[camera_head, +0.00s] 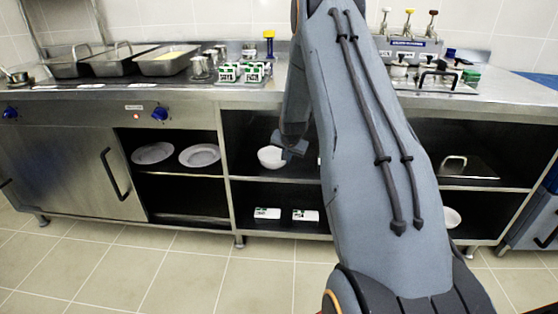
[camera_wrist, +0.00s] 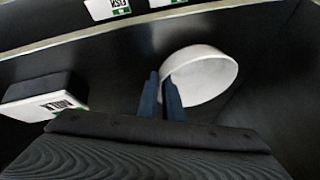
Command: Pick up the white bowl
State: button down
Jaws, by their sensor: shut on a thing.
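The white bowl (camera_head: 270,157) is in the middle open shelf compartment of the steel counter, on the upper shelf. It shows larger in the wrist view (camera_wrist: 205,75). My gripper (camera_head: 291,149) reaches into that compartment from the right. In the wrist view my gripper (camera_wrist: 163,90) is shut on the bowl's near left rim, with one dark finger on each side of the wall. The bowl looks tilted in the wrist view. I cannot tell whether it touches the shelf.
A milk carton (camera_wrist: 45,100) lies left of the gripper in the wrist view. Cartons (camera_head: 267,213) lie on the shelf below. White plates (camera_head: 199,155) are in the left compartment. A metal lid (camera_head: 468,167) lies in the right compartment. The countertop above (camera_head: 130,95) holds steel pans and more cartons.

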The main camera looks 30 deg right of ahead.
jog(key=shift+r, duration=0.3)
jog(key=s+a+p, duration=0.1)
jog(key=s+a, duration=0.3)
jog(key=s, duration=0.4)
jog(key=s+a+p, duration=0.1)
jog(key=s+a, duration=0.2)
jog(key=s, duration=0.6)
jog(key=s+a+n+y, duration=0.3)
jog(key=a+n+y, duration=0.55)
jog(key=a, duration=1.35)
jog(key=s+r+n+h+p, duration=0.2)
jog(key=s+r+p, duration=0.8)
jog(key=p, duration=0.6)
notch_tip(320, 180, up, 3)
jog(key=shift+s+a+f+n+g+h, duration=0.2)
jog(key=shift+a+n+g+h, duration=0.05)
jog(key=shift+n+g+h, duration=0.1)
jog(key=shift+a, duration=0.15)
